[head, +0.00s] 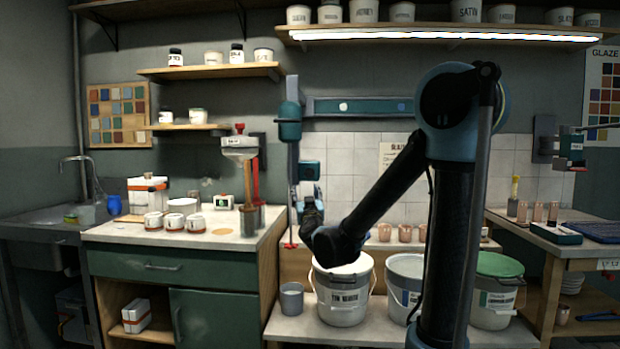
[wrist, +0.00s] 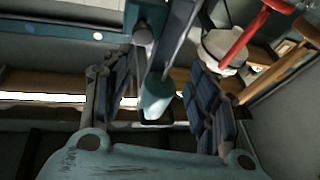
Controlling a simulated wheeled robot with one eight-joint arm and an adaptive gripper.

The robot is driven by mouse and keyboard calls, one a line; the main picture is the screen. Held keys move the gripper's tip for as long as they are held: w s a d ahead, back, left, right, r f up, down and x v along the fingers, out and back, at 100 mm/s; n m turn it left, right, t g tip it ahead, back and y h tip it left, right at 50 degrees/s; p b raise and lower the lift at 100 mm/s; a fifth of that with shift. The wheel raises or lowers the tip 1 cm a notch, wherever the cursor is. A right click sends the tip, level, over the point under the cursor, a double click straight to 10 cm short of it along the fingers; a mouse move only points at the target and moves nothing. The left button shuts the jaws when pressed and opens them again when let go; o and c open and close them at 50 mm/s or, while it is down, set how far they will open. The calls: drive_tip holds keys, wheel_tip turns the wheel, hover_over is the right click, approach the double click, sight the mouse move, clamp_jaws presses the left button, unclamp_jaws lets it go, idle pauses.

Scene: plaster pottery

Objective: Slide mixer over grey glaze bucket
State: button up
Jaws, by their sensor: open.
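The mixer (head: 289,121) is a teal carriage at the left end of a teal wall rail (head: 360,106). A slim shaft hangs from it to a red foot (head: 290,245), left of the buckets. My gripper (head: 309,207) is beside the shaft, below a small teal block (head: 310,170). In the wrist view my open fingers (wrist: 160,105) stand either side of a teal rounded handle (wrist: 156,98); contact is unclear. A bucket with pale contents (head: 341,306), a bucket with greyer contents (head: 404,268) partly hidden by my arm, and a green-topped bucket (head: 497,299) stand in a row.
A small grey cup (head: 291,298) stands left of the buckets. Several copper-coloured cups (head: 384,232) line the ledge behind. A cabinet (head: 130,262) with jars is left, a wooden table (head: 555,249) right. A lit shelf (head: 450,36) hangs above.

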sight(309, 175)
drive_tip(key=w+r+m+h, duration=0.1)
drive_tip(key=w, duration=0.4)
drive_tip(key=w+r+m+h, duration=0.1)
drive_tip(key=w+r+h, duration=0.1)
drive_tip(key=w, duration=0.4)
drive_tip(key=w+r+m+t+h, duration=0.1)
drive_tip(key=w+r+h, duration=0.1)
drive_tip(key=w, duration=0.3)
drive_tip(key=shift+w+d+r, duration=0.1)
drive_tip(key=shift+w+r, duration=0.1)
drive_tip(key=shift+w, duration=0.1)
